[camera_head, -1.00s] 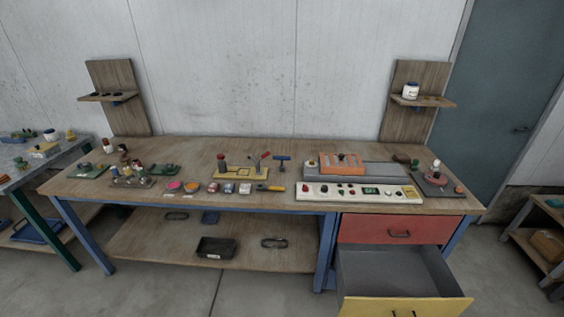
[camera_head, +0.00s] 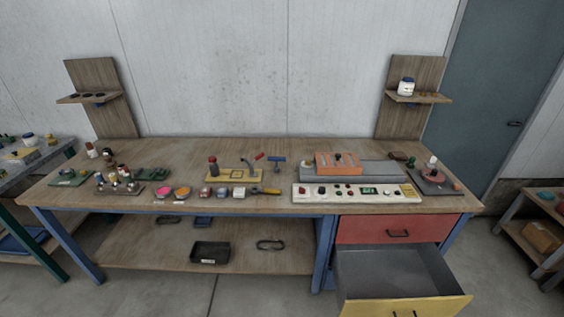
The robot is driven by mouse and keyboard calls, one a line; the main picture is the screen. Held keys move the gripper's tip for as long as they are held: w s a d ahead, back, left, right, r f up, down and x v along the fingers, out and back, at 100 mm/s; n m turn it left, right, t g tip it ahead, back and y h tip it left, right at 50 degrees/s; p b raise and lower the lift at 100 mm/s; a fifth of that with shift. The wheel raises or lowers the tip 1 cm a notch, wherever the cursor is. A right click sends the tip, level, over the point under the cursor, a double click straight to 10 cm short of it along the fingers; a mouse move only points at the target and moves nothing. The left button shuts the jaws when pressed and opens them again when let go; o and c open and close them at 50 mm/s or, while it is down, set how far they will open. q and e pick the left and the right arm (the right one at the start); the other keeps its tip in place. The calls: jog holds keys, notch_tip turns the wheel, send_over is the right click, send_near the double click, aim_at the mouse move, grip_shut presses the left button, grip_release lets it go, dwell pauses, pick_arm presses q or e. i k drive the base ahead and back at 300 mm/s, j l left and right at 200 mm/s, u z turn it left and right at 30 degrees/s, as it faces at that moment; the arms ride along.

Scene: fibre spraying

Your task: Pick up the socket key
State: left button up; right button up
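A blue T-shaped tool (camera_head: 277,161), which looks like the socket key, stands upright toward the back middle of the workbench. It is at the right end of a yellow holder (camera_head: 234,175), and I cannot tell whether it sits in the holder. A tool with a red handle (camera_head: 259,156) stands just left of it. Neither of my grippers is in view.
The wooden workbench (camera_head: 190,206) carries a white control panel (camera_head: 355,193), an orange rack (camera_head: 338,162) and several small cups and parts. A yellow-handled screwdriver (camera_head: 268,190) lies near the front. An open grey drawer (camera_head: 395,272) juts out at the lower right.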

aim_at(276, 160)
jog(key=i+j+z, duration=0.8)
jog(key=j+z, duration=0.25)
jog(key=j, duration=0.2)
jog(key=i+j+z, duration=0.25)
jog(key=j, duration=0.15)
jog(key=j+z, duration=0.3)
jog(key=j, duration=0.15)
